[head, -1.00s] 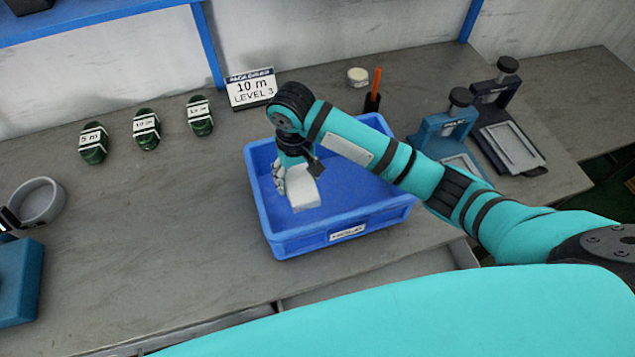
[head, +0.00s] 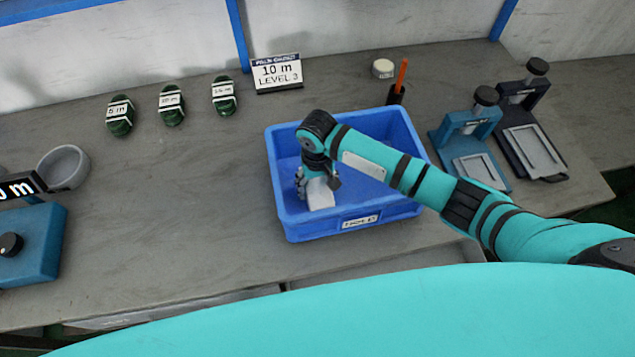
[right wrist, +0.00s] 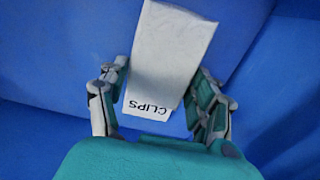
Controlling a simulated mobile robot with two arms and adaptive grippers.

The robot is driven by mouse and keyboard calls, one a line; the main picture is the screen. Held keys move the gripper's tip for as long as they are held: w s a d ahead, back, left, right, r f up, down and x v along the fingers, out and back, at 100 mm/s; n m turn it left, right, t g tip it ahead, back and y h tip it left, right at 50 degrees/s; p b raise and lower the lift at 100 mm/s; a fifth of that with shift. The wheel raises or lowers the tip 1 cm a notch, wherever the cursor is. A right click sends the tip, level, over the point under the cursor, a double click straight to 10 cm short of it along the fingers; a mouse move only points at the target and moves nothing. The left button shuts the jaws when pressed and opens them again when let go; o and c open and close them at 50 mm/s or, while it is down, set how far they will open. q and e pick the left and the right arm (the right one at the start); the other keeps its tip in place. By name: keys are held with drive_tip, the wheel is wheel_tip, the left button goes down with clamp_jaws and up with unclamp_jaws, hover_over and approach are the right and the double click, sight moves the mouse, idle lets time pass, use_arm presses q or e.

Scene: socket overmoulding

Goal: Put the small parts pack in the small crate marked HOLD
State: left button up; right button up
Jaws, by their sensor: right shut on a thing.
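The small parts pack (head: 320,194) is a white packet in my right gripper. In the right wrist view the pack (right wrist: 170,55) carries the word CLIPS and lies between the two fingers. My right gripper (right wrist: 160,108) is shut on it; in the head view the gripper (head: 312,186) points down inside the blue crate (head: 345,228). The crate has a white label on its front wall, too small to read surely. Blue crate surfaces fill the wrist view behind the pack. Whether the pack touches the crate floor I cannot tell. My left gripper is not in view.
Several green coils (head: 171,106) and a "10 m LEVEL 3" sign (head: 277,73) stand behind the crate. A blue press (head: 470,140) and a dark press (head: 530,125) stand to its right. A grey ring (head: 62,167) and a blue device (head: 30,245) are at left. The bench between is clear.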

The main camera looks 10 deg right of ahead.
sight(317, 186)
drive_tip(key=o, duration=1.2)
drive_tip(key=shift+f, duration=0.1)
wheel_tip(317, 186, up, 12)
drive_tip(key=shift+r+b, duration=0.2)
drive_tip(key=shift+b, duration=0.1)
